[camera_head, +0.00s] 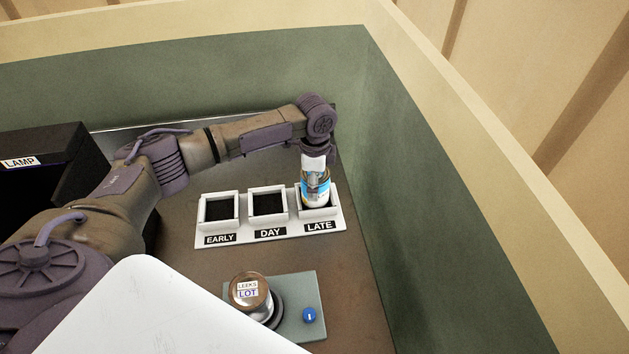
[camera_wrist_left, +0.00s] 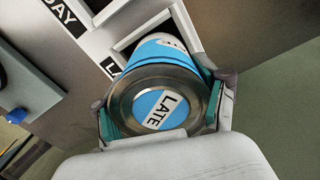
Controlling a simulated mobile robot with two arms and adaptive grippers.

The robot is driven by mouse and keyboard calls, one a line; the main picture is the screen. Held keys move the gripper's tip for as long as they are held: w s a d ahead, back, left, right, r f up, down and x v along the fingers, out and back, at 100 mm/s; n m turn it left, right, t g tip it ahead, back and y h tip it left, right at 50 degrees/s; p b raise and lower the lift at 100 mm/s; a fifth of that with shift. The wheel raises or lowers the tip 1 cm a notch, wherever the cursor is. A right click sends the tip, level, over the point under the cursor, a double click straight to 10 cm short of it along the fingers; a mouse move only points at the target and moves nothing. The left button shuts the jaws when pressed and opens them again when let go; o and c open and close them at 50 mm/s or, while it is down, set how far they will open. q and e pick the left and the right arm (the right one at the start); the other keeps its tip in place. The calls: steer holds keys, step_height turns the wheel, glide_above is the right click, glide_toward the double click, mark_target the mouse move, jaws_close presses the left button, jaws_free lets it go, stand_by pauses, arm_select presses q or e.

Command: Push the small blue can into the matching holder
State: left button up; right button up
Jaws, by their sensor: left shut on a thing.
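The small blue can (camera_head: 319,190), with a white lower band, stands in or just over the holder labelled LATE (camera_head: 333,211). My left gripper (camera_head: 316,178) is shut on it from above. In the left wrist view the can (camera_wrist_left: 155,52) has a metal rim and a blue lid reading LATE, and the gripper's fingers (camera_wrist_left: 160,110) lie on both sides of it. The can's lower end is at the square opening; how deep it sits cannot be told. The holders labelled EARLY (camera_head: 220,196) and DAY (camera_head: 268,190) are empty. My right gripper is not in view.
A larger can labelled LEEKS LOT (camera_head: 250,291) stands on a grey-green plate (camera_head: 300,285) with a blue knob (camera_head: 309,315), in front of the holders. A black box labelled LAMP (camera_head: 50,145) is at the left. Green walls (camera_head: 450,230) close the back and right.

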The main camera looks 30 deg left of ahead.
arm_select(q)
steer(key=shift+f, duration=0.45)
stand_by(0.4)
steer(key=o, duration=1.5)
steer(key=shift+o, duration=0.2)
steer(key=shift+r, duration=0.15)
steer(key=shift+r+p, duration=3.4)
steer(key=shift+p, duration=0.5)
steer(key=shift+r, duration=0.95)
